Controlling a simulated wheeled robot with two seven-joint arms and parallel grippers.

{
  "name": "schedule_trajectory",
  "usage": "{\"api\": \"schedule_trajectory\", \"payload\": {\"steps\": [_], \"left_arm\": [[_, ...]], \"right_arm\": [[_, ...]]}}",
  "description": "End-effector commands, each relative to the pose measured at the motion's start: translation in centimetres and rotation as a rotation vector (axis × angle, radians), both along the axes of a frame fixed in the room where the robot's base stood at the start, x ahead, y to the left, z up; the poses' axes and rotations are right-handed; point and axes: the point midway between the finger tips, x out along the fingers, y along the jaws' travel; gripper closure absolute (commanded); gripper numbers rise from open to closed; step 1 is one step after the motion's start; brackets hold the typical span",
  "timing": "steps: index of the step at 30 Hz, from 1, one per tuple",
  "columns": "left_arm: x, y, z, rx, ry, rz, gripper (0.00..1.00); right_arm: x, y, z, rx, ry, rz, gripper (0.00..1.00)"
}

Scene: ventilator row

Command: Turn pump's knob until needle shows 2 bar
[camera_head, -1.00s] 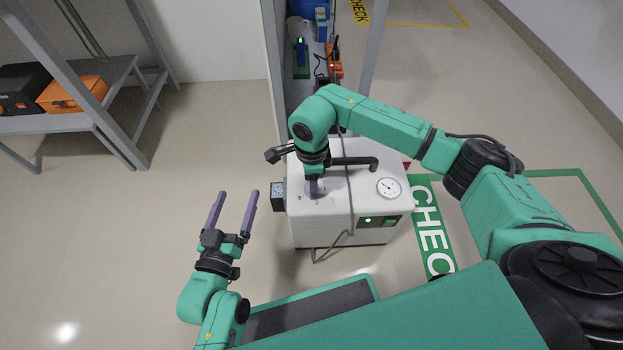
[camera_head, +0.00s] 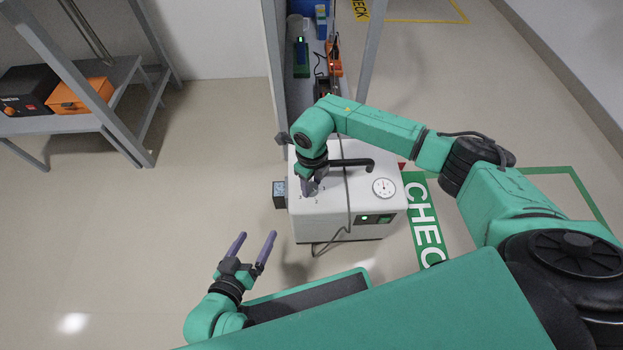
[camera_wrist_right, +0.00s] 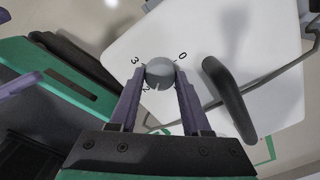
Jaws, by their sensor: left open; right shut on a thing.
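The pump (camera_head: 335,218) is a white box on the floor with a dark handle (camera_head: 350,163) on top. Its round white gauge (camera_head: 384,188) is on the right of the top; the thin needle appears to point roughly upward, but its scale is too small to read. My right gripper (camera_head: 308,190) comes down on the left of the top. In the right wrist view, its fingers (camera_wrist_right: 160,78) are shut on the grey round knob (camera_wrist_right: 160,71), with printed 0 and 3 beside it and another mark partly hidden. My left gripper (camera_head: 256,237) is open and empty, left of the pump and apart from it.
A grey rack (camera_head: 275,75) with small devices stands behind the pump. A grey shelf (camera_head: 105,88) with an orange box (camera_head: 82,96) is at the upper left. A dark block (camera_head: 279,194) sits at the pump's left side. The floor at left is clear.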

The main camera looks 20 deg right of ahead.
Motion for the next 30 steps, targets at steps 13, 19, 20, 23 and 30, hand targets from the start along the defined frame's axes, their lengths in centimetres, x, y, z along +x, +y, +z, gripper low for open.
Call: {"api": "schedule_trajectory", "payload": {"steps": [13,19,20,23,30], "left_arm": [[0.2,0.3,2.5,0.025,0.017,-0.014,0.06],[0.1,0.4,2.6,0.029,0.020,-0.019,0.06],[0.1,0.4,2.6,0.030,0.021,-0.019,0.06],[0.0,0.4,2.5,0.030,0.022,-0.020,0.06],[-0.1,0.3,2.4,0.030,0.024,-0.021,0.06]], "right_arm": [[0.1,0.0,0.1,0.000,-0.001,-0.253,1.00],[0.1,0.0,0.1,0.001,-0.002,-0.289,1.00],[0.1,0.0,0.1,0.001,-0.002,-0.291,1.00],[0.1,0.0,0.0,0.001,-0.002,-0.295,1.00],[0.1,0.0,0.0,0.001,-0.002,-0.294,1.00]]}}
